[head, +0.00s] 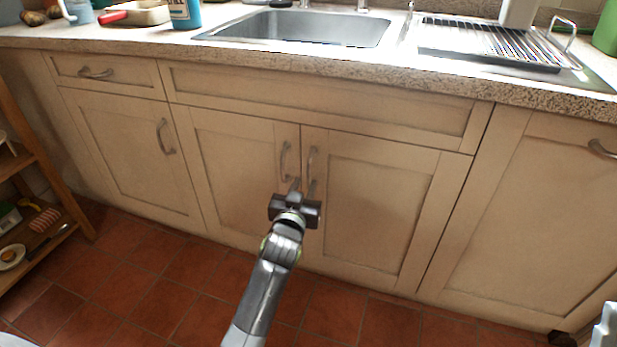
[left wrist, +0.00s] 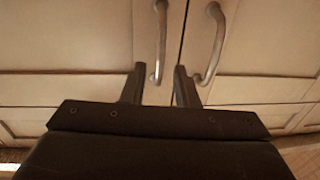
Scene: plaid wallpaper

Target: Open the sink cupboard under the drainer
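The sink cupboard has two cream panelled doors, a left door (head: 235,165) and a right door (head: 375,200), both closed. The left door's curved metal handle (head: 285,161) and the right door's handle (head: 312,163) stand close together at the middle seam. The drainer (head: 495,45) is on the worktop, right of the sink. My left gripper (head: 302,187) is open in front of the doors, near the handles' lower ends. In the left wrist view, the left handle (left wrist: 160,40) appears between the fingers (left wrist: 158,88); the right handle (left wrist: 213,45) is right of them. Contact is unclear.
A drawer (head: 105,75) and another door (head: 135,150) are on the left, a further door (head: 545,220) on the right. A wooden shelf (head: 30,160) stands far left. The tiled floor (head: 150,280) before the cupboards is clear.

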